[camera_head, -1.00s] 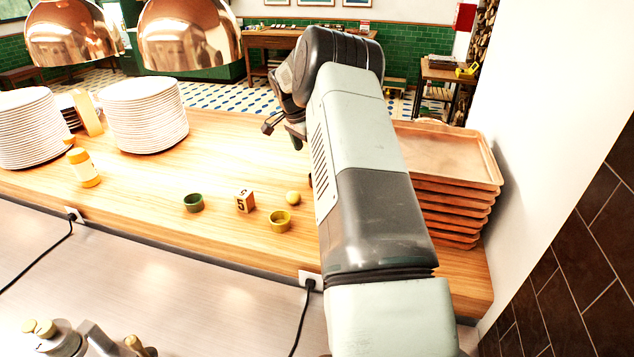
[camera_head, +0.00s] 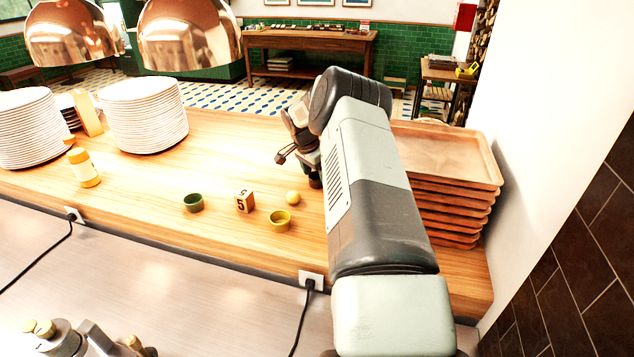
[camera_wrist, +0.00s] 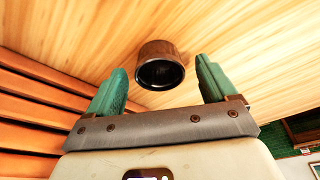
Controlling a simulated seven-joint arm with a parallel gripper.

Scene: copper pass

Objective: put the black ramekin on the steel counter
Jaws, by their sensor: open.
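The black ramekin (camera_wrist: 160,66) sits on the wooden pass in the wrist view, its dark opening facing the camera. It lies between and beyond the two green fingertips of my gripper (camera_wrist: 162,70), with gaps on both sides. My gripper is open and empty. In the head view my gripper (camera_head: 298,170) is over the right part of the wooden pass, left of the tray stack; the ramekin is hidden there behind my arm. The steel counter (camera_head: 150,265) is the grey surface in front of the wooden pass.
A green ramekin (camera_head: 193,203), a numbered block (camera_head: 244,201), a yellow ramekin (camera_head: 280,220) and a yellow ball (camera_head: 293,197) stand near the pass's front edge. Stacked trays (camera_head: 450,155) are at right, plate stacks (camera_head: 147,115) at left. Copper lamps (camera_head: 190,35) hang above. A cable (camera_head: 303,320) crosses the counter.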

